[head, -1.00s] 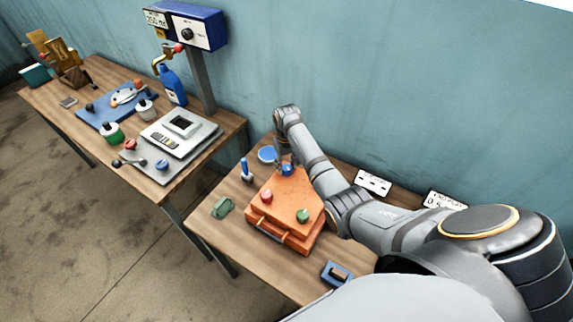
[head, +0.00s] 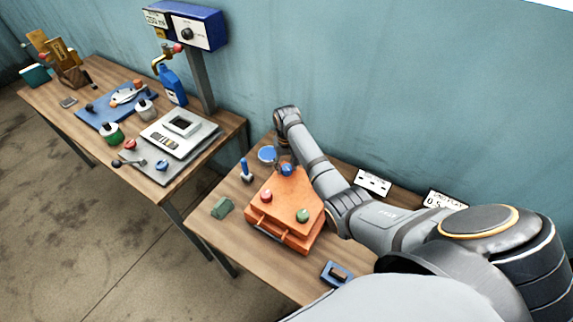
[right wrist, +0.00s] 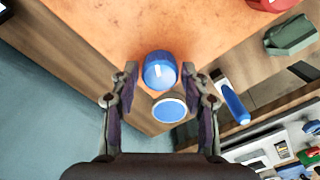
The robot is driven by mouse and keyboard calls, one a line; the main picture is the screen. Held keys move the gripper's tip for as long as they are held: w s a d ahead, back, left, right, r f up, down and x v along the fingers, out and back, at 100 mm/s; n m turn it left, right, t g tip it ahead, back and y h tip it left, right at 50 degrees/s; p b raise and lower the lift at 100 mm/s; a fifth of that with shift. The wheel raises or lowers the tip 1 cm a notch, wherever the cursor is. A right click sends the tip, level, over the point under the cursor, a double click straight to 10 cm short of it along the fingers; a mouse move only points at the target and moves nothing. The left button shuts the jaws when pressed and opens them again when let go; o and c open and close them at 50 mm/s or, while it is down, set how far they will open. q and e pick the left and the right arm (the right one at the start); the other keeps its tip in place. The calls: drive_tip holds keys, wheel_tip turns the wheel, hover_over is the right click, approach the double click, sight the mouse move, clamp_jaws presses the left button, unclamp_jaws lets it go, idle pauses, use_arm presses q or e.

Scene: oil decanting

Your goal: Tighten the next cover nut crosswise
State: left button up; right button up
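An orange cover (head: 282,200) on the right table carries a red nut (head: 266,196), a green nut (head: 303,215) and a blue nut (head: 286,170) at its far corner. My right gripper (head: 284,163) is at the blue nut, reaching in from behind the cover. In the right wrist view the blue nut (right wrist: 159,70) lies between the fingertips of the right gripper (right wrist: 169,75), with a gap on each side, so the fingers are open. The red nut (right wrist: 272,3) is partly cut off at the top right. My left gripper is not in view.
A blue dish (head: 267,153) lies behind the cover. A blue-handled tool (head: 246,170) and a green block (head: 222,207) are to its left. A blue holder (head: 337,274) lies at the front right. The left table (head: 60,92) holds a scale and bottles.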

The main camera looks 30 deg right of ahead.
sight(287, 167)
drive_tip(key=shift+o, duration=1)
drive_tip(key=shift+w+r, duration=0.1)
drive_tip(key=shift+r, duration=0.15)
wheel_tip(287, 167, up, 12)
drive_tip(key=shift+f, duration=0.2)
